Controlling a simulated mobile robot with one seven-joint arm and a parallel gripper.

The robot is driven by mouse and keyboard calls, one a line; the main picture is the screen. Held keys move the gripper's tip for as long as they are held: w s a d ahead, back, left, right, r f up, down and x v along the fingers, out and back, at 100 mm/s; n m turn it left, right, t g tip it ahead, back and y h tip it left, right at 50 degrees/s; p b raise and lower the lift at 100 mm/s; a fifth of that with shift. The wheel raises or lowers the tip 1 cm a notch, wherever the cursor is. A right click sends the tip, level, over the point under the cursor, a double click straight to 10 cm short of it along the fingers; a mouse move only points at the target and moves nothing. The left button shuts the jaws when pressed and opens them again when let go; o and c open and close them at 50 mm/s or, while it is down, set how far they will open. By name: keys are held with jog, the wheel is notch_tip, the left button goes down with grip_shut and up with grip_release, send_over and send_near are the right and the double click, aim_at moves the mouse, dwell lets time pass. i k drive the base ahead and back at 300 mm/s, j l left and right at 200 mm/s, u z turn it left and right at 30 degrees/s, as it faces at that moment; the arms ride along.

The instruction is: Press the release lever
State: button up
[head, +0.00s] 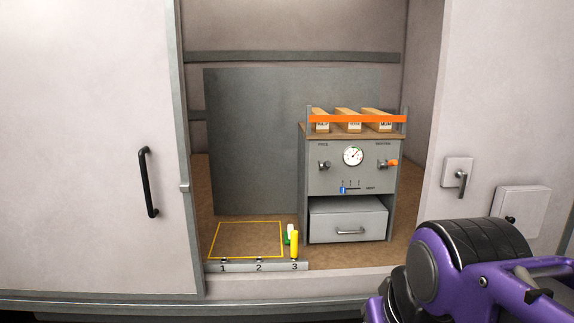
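No part is legibly marked as the release lever, so I cannot tell which one it is. A small dark lever handle (462,180) sits on a pale plate on the wall right of the opening. An upright yellow lever-like piece (295,244) stands at mark 3 of the numbered strip (240,266), with a green and white piece (288,234) beside it. The grey cabinet (330,180) has a blue slider (343,189), a left knob (323,165) and an orange-tipped right knob (391,163). My purple and black arm fills the lower right; my gripper is not in view.
A sliding door (90,150) with a black handle (148,182) stands left of the opening. The cabinet bears a gauge (353,156), a drawer (347,220) and labelled wooden blocks behind an orange bar (358,119). A yellow outline (246,223) marks clear floor.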

aim_at(328, 164)
jog(key=i+l, duration=0.15)
jog(key=i, duration=0.45)
jog(key=i+l, duration=0.15)
jog(key=i, duration=0.45)
jog(key=i+l, duration=0.15)
jog(key=i, duration=0.45)
jog(key=i+l, duration=0.2)
jog(key=k+j, duration=0.2)
